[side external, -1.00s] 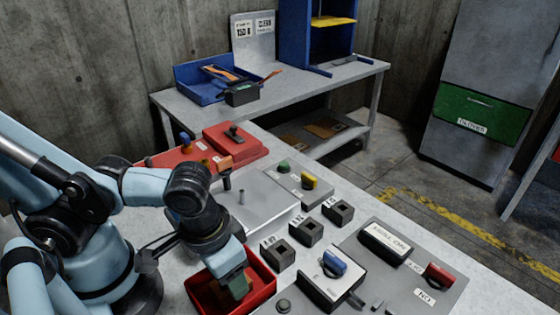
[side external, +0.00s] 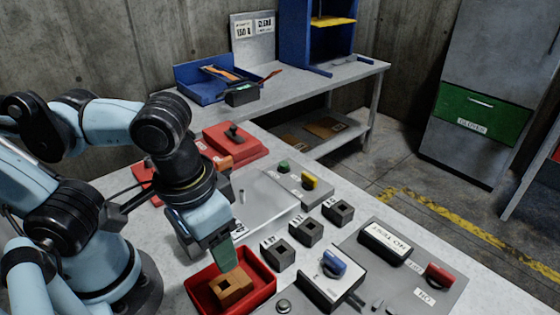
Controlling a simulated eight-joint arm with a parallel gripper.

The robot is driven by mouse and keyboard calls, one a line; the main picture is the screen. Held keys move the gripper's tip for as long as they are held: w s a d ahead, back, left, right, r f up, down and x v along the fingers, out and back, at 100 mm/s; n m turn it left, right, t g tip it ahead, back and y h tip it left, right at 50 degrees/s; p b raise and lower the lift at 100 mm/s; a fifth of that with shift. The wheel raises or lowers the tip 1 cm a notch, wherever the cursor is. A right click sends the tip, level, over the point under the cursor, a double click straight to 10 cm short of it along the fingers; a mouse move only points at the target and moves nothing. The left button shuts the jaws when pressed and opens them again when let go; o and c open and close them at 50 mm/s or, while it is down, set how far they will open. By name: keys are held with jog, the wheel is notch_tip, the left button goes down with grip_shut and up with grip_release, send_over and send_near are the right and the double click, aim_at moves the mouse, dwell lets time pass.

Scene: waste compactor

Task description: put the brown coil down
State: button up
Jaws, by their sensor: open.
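The brown coil (side external: 233,289) is a squarish block with a square hole in its top. It sits inside the red tray (side external: 262,268) at the bottom of the side external view. My gripper (side external: 224,258) is open and points down just above and behind the coil. Its green finger stands close to the coil's far edge; I cannot tell whether they touch. The other finger is hidden.
Several small dark blocks with square holes, one of them here (side external: 307,231), stand right of the tray. A panel with a blue-handled switch (side external: 334,263) lies further right. Red boxes (side external: 234,141) and a grey plate lie behind my arm.

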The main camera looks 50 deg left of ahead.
jog(key=w+a+t, duration=0.5)
jog(key=w+a, duration=0.7)
jog(key=w, duration=0.2)
jog(key=shift+r+t, duration=0.4)
jog(key=shift+r, duration=0.05)
